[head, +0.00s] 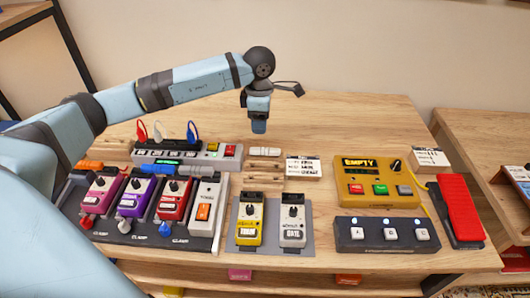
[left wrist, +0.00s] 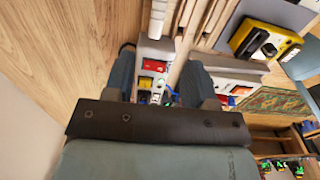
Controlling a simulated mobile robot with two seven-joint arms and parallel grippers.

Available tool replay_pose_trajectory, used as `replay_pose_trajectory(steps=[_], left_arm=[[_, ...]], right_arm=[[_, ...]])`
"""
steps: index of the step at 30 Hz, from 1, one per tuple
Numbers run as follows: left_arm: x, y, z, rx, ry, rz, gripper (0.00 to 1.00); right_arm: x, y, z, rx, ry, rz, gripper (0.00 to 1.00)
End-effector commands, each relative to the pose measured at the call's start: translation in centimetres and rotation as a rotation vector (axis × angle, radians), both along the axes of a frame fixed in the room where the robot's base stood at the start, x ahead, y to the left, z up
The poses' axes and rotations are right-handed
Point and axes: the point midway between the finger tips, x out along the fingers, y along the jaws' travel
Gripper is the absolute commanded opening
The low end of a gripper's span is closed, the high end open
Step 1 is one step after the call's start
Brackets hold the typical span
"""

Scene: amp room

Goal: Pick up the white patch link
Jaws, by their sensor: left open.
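The white patch link (head: 265,152) lies crosswise at the far end of a small wooden slatted rack (head: 265,172), right of the power strip. In the left wrist view, a pale strip that looks like the link (left wrist: 158,18) shows at the top edge, beside the wooden slats. My left gripper (head: 259,128) points down above and slightly behind the link, apart from it. Its two fingers (left wrist: 160,85) are spread with nothing held between them. My right gripper is not in view.
A power strip (head: 188,155) with plugged-in cables stands left of the link. A white card (head: 303,168) stands to its right. Pedals on a dark board (head: 150,237) and a grey mat (head: 271,243) lie nearer. A yellow EMPTY box (head: 376,194) is farther right. The tabletop behind is clear.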

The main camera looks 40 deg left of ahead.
Motion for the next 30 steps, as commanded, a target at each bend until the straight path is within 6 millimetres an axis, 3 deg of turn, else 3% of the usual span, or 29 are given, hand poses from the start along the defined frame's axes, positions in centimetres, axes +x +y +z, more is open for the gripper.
replay_pose_trajectory(steps=[3, 7, 16, 24, 30], left_arm=[[-0.1, 0.0, -2.7, -0.002, 0.005, 0.000, 0.51], [0.0, -0.1, -4.7, -0.003, 0.003, 0.000, 0.51], [0.1, -0.1, -6.6, -0.005, 0.002, 0.000, 0.51], [0.4, 0.0, -10.5, -0.006, 0.004, 0.000, 0.51], [0.5, 0.0, -10.9, -0.005, 0.000, 0.000, 0.51]], right_arm=[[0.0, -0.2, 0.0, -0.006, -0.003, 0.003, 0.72], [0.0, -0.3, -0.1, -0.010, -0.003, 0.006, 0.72], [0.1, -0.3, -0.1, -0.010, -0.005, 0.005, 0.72], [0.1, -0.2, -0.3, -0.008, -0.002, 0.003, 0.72], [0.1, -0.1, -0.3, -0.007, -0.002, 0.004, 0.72]])
